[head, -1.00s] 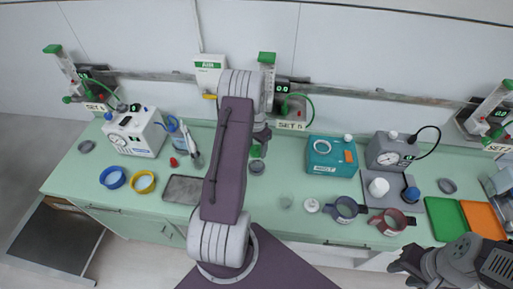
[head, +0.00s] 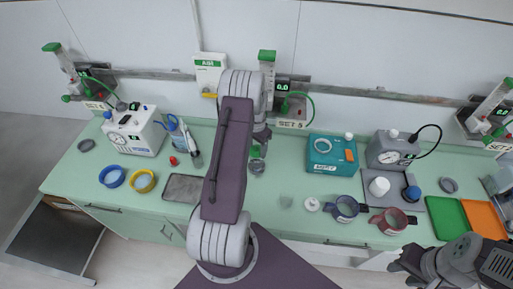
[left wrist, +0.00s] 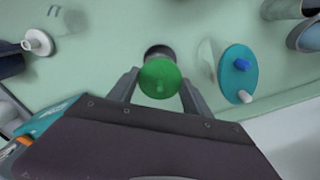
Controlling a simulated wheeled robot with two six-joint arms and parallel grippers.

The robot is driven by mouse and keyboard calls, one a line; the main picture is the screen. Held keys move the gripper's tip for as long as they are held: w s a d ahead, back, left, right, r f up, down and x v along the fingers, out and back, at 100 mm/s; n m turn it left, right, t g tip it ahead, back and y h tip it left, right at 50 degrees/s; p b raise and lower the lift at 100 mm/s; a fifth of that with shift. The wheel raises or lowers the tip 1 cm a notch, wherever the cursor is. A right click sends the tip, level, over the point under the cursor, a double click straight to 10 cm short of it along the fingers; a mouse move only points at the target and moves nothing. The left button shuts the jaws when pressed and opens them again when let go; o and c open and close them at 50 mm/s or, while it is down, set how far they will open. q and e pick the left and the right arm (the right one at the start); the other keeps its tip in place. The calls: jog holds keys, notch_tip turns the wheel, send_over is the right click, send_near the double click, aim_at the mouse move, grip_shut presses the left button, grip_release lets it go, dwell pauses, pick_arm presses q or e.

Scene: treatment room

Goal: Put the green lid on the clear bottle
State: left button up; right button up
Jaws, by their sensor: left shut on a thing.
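My left gripper (left wrist: 160,88) is shut on the green lid (left wrist: 160,78), which shows between its fingertips in the left wrist view. In the head view the lid (head: 257,152) is small, beside my arm, above a dark round piece (head: 257,167) on the bench. A clear upright container (head: 197,160), which may be the clear bottle, stands left of my arm by the blue-topped bottle; it also shows in the left wrist view (left wrist: 207,55), apart from the lid. A low clear vessel (head: 286,201) stands to the right. My right gripper (head: 402,265) is at the lower right; its fingers are unclear.
The green bench holds a teal box (head: 332,155), a white device (head: 134,132), a blue ring (head: 112,177), a yellow ring (head: 143,181), a grey tray (head: 183,188) and a white cap (head: 312,205). A blue-topped bottle (head: 176,133) stands near the clear container.

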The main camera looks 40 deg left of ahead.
aim_at(257, 147)
pick_arm(q)
jog(key=shift+f, duration=0.35)
dwell(0.3)
jog(key=shift+f+b, duration=0.7)
dwell(0.3)
jog(key=o, duration=1.4)
jog(key=shift+r+p, duration=2.7)
jog(key=shift+r, duration=0.85)
